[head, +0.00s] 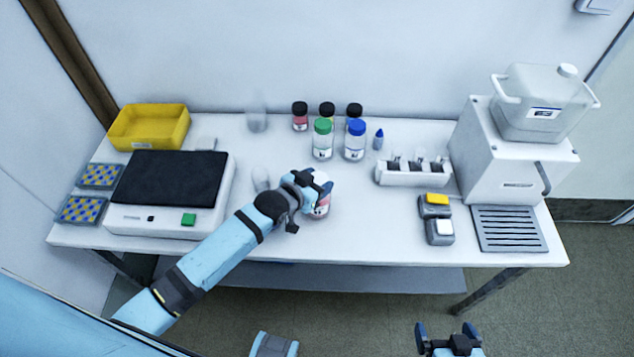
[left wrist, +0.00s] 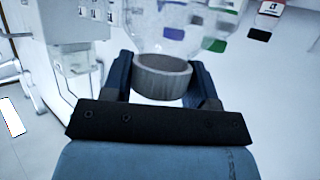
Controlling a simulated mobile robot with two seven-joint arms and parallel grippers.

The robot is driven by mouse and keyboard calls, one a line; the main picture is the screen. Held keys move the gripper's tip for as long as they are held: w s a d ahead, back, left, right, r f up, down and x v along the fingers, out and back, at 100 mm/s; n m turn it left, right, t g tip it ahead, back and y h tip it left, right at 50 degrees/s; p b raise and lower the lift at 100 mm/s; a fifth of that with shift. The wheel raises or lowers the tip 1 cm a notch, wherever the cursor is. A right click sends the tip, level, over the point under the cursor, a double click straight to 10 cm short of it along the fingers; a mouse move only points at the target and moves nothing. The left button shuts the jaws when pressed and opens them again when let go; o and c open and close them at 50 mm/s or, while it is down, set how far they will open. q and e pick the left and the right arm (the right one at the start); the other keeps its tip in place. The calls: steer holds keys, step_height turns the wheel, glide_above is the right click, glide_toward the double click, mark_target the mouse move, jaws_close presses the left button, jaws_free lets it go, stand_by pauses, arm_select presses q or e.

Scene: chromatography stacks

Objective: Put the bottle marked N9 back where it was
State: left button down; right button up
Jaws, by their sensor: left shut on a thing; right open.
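My left gripper (head: 316,187) is shut on the cap of a clear bottle (head: 320,209) with a red-and-white label patch, at the middle front of the table. The fingers hide most of its top in the head view. In the left wrist view the grey ridged cap (left wrist: 162,78) sits between both fingers, with the clear body beyond it. I cannot read N9 on any bottle. Behind stand a green-capped bottle (head: 322,140), a blue-capped bottle (head: 355,141) and three black-capped bottles, one with red contents (head: 300,117). My right gripper (head: 447,340) is open and empty, in front of the table.
A balance (head: 150,222) and yellow bin (head: 148,127) are at left. Faint clear vessels stand at the back (head: 257,114) and left of the gripper (head: 262,179). A white rack (head: 412,179), small blocks (head: 438,231) and a dispenser (head: 505,165) are at right.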

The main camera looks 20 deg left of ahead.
arm_select(q)
steer(key=shift+f, duration=0.35)
steer(key=shift+f, duration=0.15)
steer(key=shift+c, duration=2)
jaws_free()
steer(key=v, duration=1.2)
steer(key=s+f, duration=0.5)
steer(key=s, duration=0.2)
steer(key=s+d+f+n+g+y, duration=0.1)
steer(key=s+f, duration=0.3)
steer(key=s, duration=0.3)
steer(key=shift+d+f+n+g+y, duration=0.25)
steer(key=shift+f+n+g+y, duration=0.05)
steer(key=shift+f, duration=0.1)
